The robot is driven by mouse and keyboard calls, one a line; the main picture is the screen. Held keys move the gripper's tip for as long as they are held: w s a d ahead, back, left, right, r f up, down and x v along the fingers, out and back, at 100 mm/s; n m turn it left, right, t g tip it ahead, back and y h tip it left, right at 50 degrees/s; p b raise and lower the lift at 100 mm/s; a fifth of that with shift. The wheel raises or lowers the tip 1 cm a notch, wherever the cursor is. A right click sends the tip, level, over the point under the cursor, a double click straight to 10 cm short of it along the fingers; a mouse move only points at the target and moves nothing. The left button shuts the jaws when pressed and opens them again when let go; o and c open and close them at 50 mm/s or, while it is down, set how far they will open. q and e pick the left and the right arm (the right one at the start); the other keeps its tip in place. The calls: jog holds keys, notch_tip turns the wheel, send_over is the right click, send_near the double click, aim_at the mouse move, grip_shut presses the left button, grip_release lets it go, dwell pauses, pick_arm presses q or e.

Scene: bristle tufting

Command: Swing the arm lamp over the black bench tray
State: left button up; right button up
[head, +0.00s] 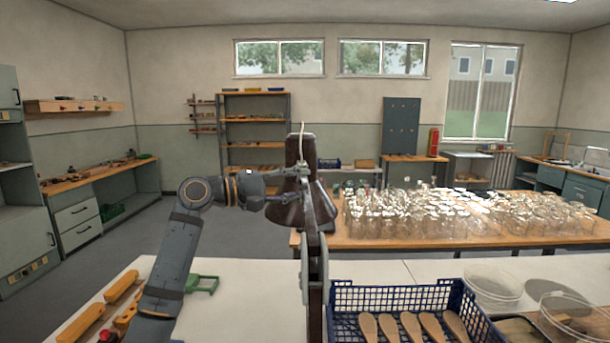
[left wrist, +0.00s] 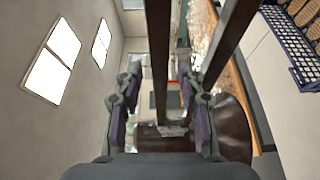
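The arm lamp (head: 316,240) has a dark brown arm upright in the middle of the head view, with a brown shade (head: 288,212) at its upper left. Contact is not clear. My right gripper is not in view.
A blue basket (head: 345,296) with several wooden brush bodies stands right of the lamp arm. Clear round dishes (head: 493,283) are farther right. Yellow pieces (head: 122,287) and a green frame (head: 203,284) lie on the left bench. Glassware crowds the table behind.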

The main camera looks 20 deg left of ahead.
pick_arm(q)
jog(key=shift+x, duration=0.9)
grip_shut()
